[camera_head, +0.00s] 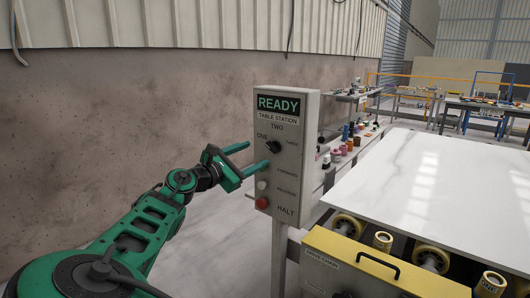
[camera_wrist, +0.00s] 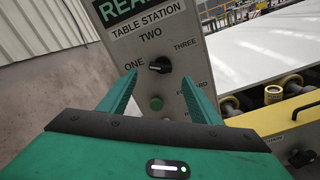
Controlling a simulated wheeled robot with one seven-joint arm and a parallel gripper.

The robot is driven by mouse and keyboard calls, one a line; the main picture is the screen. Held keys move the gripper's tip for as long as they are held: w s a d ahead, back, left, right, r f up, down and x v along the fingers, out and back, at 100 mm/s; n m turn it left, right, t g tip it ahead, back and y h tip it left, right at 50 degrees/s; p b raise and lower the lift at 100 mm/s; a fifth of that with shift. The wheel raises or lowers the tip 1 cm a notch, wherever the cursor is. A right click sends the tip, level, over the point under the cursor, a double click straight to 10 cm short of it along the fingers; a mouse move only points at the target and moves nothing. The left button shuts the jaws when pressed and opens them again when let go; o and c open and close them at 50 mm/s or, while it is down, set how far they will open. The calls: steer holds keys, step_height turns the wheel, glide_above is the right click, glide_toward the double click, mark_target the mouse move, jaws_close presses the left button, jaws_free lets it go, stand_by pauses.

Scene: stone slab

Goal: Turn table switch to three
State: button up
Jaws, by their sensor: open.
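The table switch is a black rotary knob (camera_head: 273,147) on the grey "TABLE STATION" control panel (camera_head: 290,115). It also shows in the wrist view (camera_wrist: 160,65), amid the labels ONE at left, TWO above and THREE at right. The knob's pale mark is on its left side, toward ONE. My green gripper (camera_head: 257,156) is in front of the panel with its fingers spread. In the wrist view the fingertips (camera_wrist: 160,77) lie left and right of the knob, with nothing held between them. I cannot tell how much depth separates them from the knob.
A white stone slab (camera_head: 440,180) lies on rollers at right. A yellow-edged box (camera_head: 370,262) is in front of it. A rough wall stands at left.

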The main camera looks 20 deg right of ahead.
mark_target(270, 148)
steer(key=x, duration=0.7)
steer(key=shift+w+d, duration=0.1)
steer(key=shift+d, duration=0.2)
steer(key=c, duration=1)
steer(key=shift+c, duration=0.2)
